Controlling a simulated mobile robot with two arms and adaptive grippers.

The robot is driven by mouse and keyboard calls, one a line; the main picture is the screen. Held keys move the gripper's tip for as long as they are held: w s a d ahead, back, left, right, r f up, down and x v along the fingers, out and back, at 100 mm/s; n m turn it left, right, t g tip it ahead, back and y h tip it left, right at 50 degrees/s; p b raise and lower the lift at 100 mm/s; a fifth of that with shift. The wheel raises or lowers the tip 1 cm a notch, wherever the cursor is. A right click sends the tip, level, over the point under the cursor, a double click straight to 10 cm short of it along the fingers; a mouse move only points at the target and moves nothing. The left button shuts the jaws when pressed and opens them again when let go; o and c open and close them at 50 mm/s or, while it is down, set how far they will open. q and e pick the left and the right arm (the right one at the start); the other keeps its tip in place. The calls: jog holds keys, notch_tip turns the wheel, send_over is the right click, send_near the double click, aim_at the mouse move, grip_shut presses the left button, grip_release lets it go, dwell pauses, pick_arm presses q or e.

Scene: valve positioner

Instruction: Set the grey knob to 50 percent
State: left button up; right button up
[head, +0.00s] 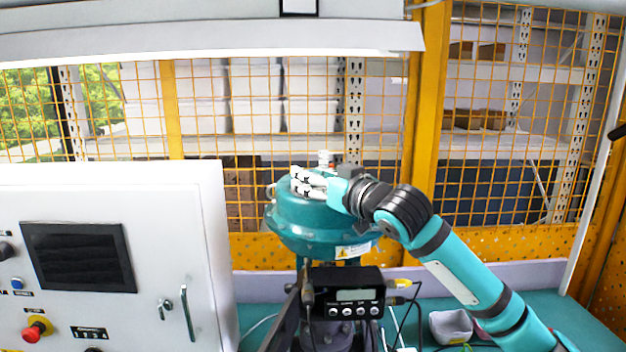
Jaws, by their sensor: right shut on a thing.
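My right gripper (298,181) is at the top of the round teal actuator housing (318,223), its fingers pointing left. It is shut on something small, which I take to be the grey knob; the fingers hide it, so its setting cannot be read. A pale fitting with a red part (324,159) stands up just behind the gripper. Below the housing is the black positioner box (345,283), with a small display (358,295) and a row of round buttons; the display text is too small to read. My left gripper is not in view.
A white control cabinet (120,190) with a dark screen and red emergency button (37,328) stands at the left. A yellow mesh fence (428,120) closes off the shelves behind.

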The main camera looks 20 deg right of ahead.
jog(key=m+h, duration=0.1)
jog(key=h, duration=0.1)
jog(key=m+h+b, duration=0.1)
jog(key=m+h, duration=0.1)
jog(key=h, duration=0.1)
jog(key=a+m+t+h, duration=0.1)
jog(key=m+h, duration=0.1)
jog(key=h, duration=0.1)
jog(key=shift+f, duration=0.1)
jog(key=m+g+h, duration=0.1)
jog(key=m+h, duration=0.1)
jog(key=h, duration=0.1)
jog(key=m+g+h+b, duration=0.1)
jog(key=m+h, duration=0.1)
jog(key=h, duration=0.1)
jog(key=m+g+h+b, duration=0.1)
jog(key=m+h, duration=0.1)
jog(key=h, duration=0.1)
jog(key=shift+w+a+g, duration=0.1)
jog(key=shift+a+g, duration=0.1)
jog(key=shift+g, duration=0.2)
jog(key=m+g+h, duration=0.2)
jog(key=m+h, duration=0.1)
jog(key=shift+w+g+b, duration=0.1)
jog(key=shift+g+b, duration=0.2)
jog(key=shift+w+m+g+h+p, duration=0.1)
jog(key=shift+m+g+h+p, duration=0.25)
jog(key=shift+m+g+h, duration=1.1)
jog(key=shift+g, duration=0.55)
jog(key=o, duration=1.2)
